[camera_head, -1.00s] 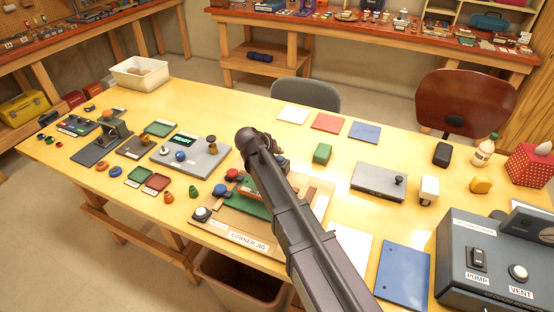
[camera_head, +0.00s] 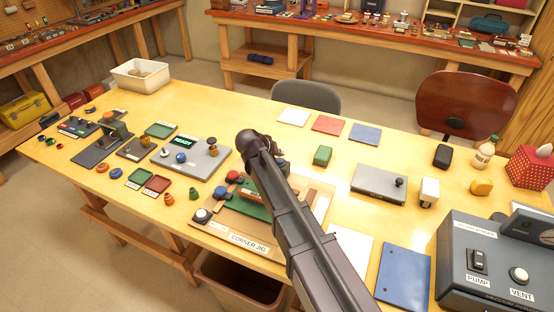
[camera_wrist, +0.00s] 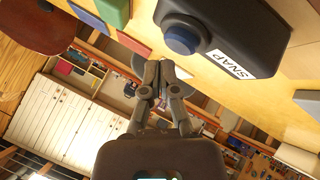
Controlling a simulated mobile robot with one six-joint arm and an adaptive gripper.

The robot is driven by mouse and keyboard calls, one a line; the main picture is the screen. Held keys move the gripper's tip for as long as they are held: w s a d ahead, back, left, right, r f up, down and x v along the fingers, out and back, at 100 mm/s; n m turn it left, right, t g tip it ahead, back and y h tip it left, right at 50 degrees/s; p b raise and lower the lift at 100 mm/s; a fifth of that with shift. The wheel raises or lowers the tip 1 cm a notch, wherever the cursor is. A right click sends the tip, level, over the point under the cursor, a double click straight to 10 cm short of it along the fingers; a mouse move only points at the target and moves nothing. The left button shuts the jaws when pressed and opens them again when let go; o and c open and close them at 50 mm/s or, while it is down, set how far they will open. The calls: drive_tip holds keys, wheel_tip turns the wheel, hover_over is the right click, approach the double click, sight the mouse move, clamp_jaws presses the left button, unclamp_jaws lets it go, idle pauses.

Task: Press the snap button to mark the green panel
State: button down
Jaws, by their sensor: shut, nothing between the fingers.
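The snap button is a round blue knob (camera_wrist: 181,39) on a dark box labelled SNAP (camera_wrist: 240,30) in the wrist view. In the head view, part of a dark box (camera_head: 282,163) shows behind my arm, too covered to identify surely. My gripper (camera_wrist: 160,76) is shut and empty. Its fingertips appear just below the blue knob in the wrist view, with a visible gap in the picture. In the head view my arm hides the gripper. A green panel (camera_head: 256,210) lies in the corner jig (camera_head: 225,222), partly covered by my arm. Other flat green pieces (camera_head: 160,130) lie further left.
A green block (camera_head: 322,155) and a grey plate with a black knob (camera_head: 379,184) stand right of my arm. A pump box (camera_head: 500,262) fills the right front. Coloured sheets (camera_head: 330,124) lie at the back. Bare tabletop shows between them.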

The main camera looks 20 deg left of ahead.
sight(279, 160)
idle(0.4)
drive_tip(key=shift+f+b, duration=0.4)
drive_tip(key=shift+f+b, duration=0.5)
drive_tip(key=shift+b, duration=0.05)
idle(1.0)
drive_tip(key=shift+r, duration=0.1)
drive_tip(key=shift+r+p, duration=0.85)
drive_tip(key=shift+p, duration=0.15)
wheel_tip(279, 160, up, 5)
drive_tip(key=p, duration=0.5)
idle(0.4)
idle(0.6)
